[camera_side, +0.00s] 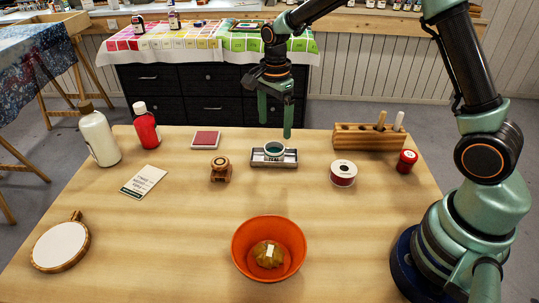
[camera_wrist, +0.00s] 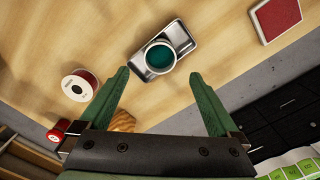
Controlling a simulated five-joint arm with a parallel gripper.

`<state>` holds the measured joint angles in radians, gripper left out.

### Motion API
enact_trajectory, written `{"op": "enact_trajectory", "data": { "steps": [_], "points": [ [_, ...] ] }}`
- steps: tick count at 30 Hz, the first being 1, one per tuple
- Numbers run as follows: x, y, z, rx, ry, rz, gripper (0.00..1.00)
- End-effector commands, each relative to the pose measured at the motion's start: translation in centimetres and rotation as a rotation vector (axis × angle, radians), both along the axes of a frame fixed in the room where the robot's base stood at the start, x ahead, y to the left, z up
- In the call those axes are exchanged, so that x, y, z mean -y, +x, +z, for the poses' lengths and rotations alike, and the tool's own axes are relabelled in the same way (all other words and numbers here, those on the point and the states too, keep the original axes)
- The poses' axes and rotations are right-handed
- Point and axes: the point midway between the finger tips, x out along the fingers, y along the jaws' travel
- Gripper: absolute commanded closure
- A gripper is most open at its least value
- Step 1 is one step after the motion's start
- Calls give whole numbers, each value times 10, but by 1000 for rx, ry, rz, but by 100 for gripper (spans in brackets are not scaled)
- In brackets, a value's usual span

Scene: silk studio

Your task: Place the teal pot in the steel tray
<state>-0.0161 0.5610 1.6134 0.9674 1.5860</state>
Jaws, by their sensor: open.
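The teal pot (camera_side: 274,149) is a small round cup with a pale rim and teal inside. It stands in the steel tray (camera_side: 259,161), a shallow rectangular tray at the back middle of the table. In the wrist view the pot (camera_wrist: 160,57) sits toward one end of the tray (camera_wrist: 181,38), partly covering it. My gripper (camera_side: 275,130) is above and behind the tray, apart from the pot. Its two green fingers (camera_wrist: 158,88) are spread wide with nothing between them.
A wooden rack (camera_side: 360,140) with pegs, a ribbon spool (camera_side: 343,173) and a red-capped jar (camera_side: 406,161) are to the right. A red ink pad (camera_side: 205,140) and wooden stamp (camera_side: 220,169) are left. An orange bowl (camera_side: 245,267) stands in front. Table between is clear.

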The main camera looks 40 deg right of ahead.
Motion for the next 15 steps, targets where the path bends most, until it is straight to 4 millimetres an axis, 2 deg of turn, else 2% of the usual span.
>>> {"op": "enact_trajectory", "data": {
  "steps": [1,4,11,15],
  "points": [
    [0,1,11,6,0,0,3],
    [0,1,27,5,0,0,3],
    [0,0,48,4,0,5,3],
    [1,-8,66,34,-1,91,3]
  ]
}}
